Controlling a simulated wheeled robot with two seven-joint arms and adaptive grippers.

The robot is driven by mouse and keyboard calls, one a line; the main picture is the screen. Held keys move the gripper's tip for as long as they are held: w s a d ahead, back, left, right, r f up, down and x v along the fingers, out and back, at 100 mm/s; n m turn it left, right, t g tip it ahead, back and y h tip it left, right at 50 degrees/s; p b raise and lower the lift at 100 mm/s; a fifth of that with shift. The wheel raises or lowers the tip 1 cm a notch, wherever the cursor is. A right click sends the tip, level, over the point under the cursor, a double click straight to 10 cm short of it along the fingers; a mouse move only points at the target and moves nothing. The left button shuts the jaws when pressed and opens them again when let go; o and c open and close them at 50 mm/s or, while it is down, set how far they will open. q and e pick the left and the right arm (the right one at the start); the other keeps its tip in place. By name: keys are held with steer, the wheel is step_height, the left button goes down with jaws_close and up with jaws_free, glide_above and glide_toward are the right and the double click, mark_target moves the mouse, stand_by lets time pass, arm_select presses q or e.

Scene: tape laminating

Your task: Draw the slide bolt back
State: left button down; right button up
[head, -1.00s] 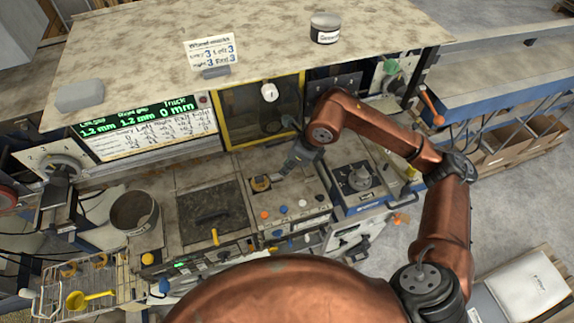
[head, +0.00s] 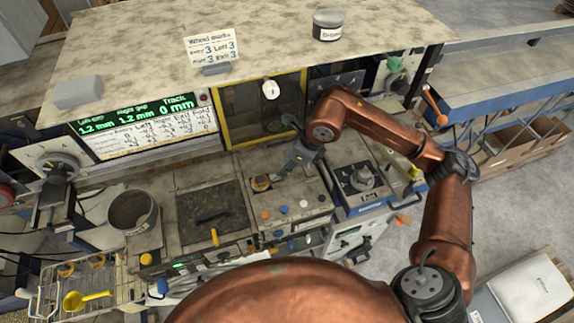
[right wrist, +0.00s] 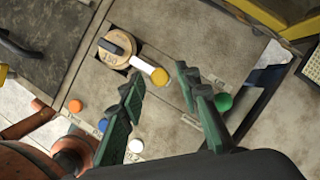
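I cannot make out a slide bolt for certain in either view. My right gripper (head: 290,168) hangs over the panel right of the dark plate, below the yellow-framed window. My left gripper is not in view.
Orange (right wrist: 75,106), blue, white and green buttons (right wrist: 223,101) sit around the fingers. A dark plate with a black handle (head: 212,216) lies left of the panel. A yellow-framed window (head: 225,133) stands behind. A metal pot (head: 134,211) and wire basket are at left.

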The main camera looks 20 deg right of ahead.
steer(key=shift+d+r, duration=0.1)
steer(key=v, duration=1.1)
steer(key=shift+s+r, duration=0.1)
steer(key=shift+r, duration=0.3)
